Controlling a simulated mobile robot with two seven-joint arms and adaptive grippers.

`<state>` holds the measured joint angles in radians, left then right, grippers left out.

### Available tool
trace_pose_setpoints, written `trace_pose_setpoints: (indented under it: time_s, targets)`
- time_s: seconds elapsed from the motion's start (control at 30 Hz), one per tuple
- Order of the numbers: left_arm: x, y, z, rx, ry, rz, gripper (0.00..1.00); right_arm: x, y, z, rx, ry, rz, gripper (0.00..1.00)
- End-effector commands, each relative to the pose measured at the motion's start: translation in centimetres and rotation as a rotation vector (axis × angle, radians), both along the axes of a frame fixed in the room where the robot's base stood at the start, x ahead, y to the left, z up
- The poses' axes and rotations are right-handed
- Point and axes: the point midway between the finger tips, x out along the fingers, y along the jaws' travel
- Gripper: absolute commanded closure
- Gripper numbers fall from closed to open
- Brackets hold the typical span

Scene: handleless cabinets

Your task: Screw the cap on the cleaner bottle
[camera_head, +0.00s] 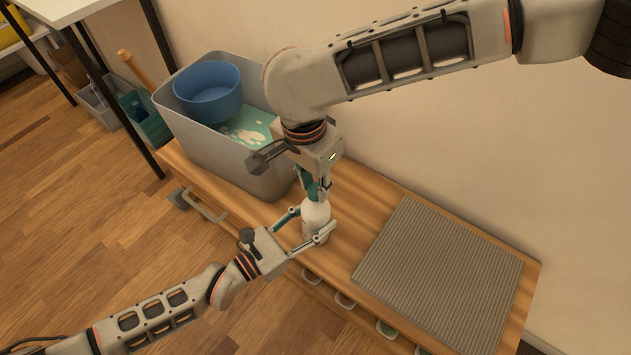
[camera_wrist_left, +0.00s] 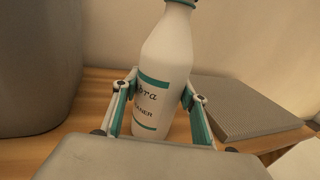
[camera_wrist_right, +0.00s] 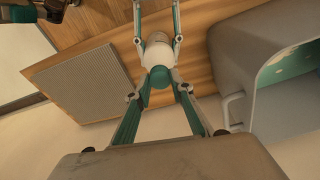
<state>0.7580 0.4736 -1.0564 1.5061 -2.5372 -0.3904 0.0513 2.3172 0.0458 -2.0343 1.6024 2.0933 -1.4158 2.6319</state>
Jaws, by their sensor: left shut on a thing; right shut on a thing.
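The white cleaner bottle (camera_head: 316,213) stands upright on the wooden bench top. Its teal-banded label faces the left wrist view (camera_wrist_left: 165,75). My left gripper (camera_head: 314,226) is shut around the bottle's body, one finger on each side. The teal cap (camera_wrist_right: 160,77) is at the bottle's top in the right wrist view. My right gripper (camera_head: 316,192) points down from above and is shut on the cap. In the head view its fingers mostly hide the cap. I cannot tell how far the cap is turned onto the neck.
A grey bin (camera_head: 222,158) holding a blue bowl (camera_head: 209,98) stands left of the bottle on the bench (camera_head: 360,215). A grey ribbed mat (camera_head: 440,275) lies to the right. The wall is close behind.

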Motion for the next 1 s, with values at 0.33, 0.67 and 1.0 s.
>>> trace_pose_setpoints:
  time_s: [0.33, 0.67, 1.0]
  targets:
    - [0.03, 0.05, -0.08, 0.001, 0.002, 0.001, 1.00, 0.08, 0.15, 0.01, 0.000, -0.001, -0.503, 0.86]
    - [0.02, 0.03, -0.09, 0.000, 0.003, 0.001, 1.00, 0.04, 0.19, -0.01, 0.002, 0.001, -0.515, 0.70]
    - [0.00, 0.01, -0.08, 0.001, 0.002, 0.000, 1.00, 0.09, 0.12, -0.03, 0.001, 0.000, -0.514, 0.61]
